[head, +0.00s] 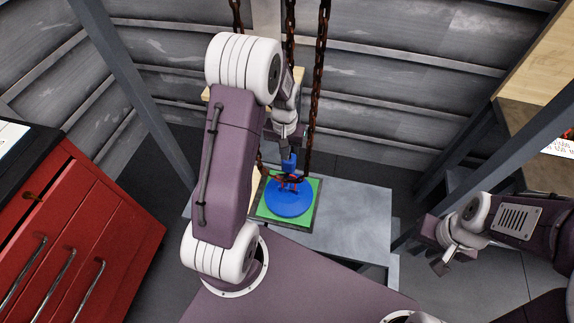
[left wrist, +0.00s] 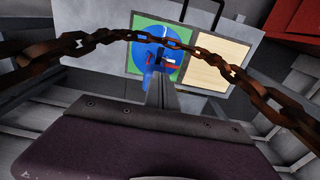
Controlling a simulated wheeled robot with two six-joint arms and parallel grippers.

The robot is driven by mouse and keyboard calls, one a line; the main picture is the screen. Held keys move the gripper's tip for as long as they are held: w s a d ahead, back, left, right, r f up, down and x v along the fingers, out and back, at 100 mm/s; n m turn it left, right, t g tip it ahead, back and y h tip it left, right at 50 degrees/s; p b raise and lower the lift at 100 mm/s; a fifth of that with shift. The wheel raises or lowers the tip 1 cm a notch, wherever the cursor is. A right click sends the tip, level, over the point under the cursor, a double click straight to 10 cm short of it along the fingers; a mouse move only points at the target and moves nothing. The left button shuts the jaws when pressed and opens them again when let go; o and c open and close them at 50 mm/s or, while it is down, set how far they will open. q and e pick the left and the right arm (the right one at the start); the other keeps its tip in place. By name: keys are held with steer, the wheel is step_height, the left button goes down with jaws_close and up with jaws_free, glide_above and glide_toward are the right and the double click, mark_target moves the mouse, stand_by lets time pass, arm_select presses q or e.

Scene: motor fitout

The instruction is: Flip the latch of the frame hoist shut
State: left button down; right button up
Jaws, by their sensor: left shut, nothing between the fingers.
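A blue round base (head: 290,203) lies on a green square (head: 262,208) on the grey bench, with a blue upright part (head: 289,164) above it. Small red parts (head: 291,184) show at its centre; I cannot tell which is the latch or how it stands. The blue base also shows in the left wrist view (left wrist: 147,49). My left gripper (head: 287,143) points down just above the blue upright part, shut and empty; whether it touches is unclear. Its fingers show in the left wrist view (left wrist: 161,90). My right gripper (head: 440,264) hangs at the right, away from the hoist; its jaws are unclear.
Rusty chains (head: 319,80) hang beside my left gripper; a chain also crosses the left wrist view (left wrist: 90,43). The grey bench (head: 358,215) is clear right of the green square. A red drawer cabinet (head: 85,245) stands left. A grey post (head: 135,85) rises behind my left arm.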

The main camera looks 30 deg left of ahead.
arm_select(q)
steer(key=b, duration=0.2)
glide_toward(286, 176)
step_height(286, 176, down, 6)
steer(key=shift+w+a+r, duration=0.1)
steer(key=shift+w+a, duration=0.05)
stand_by(0.3)
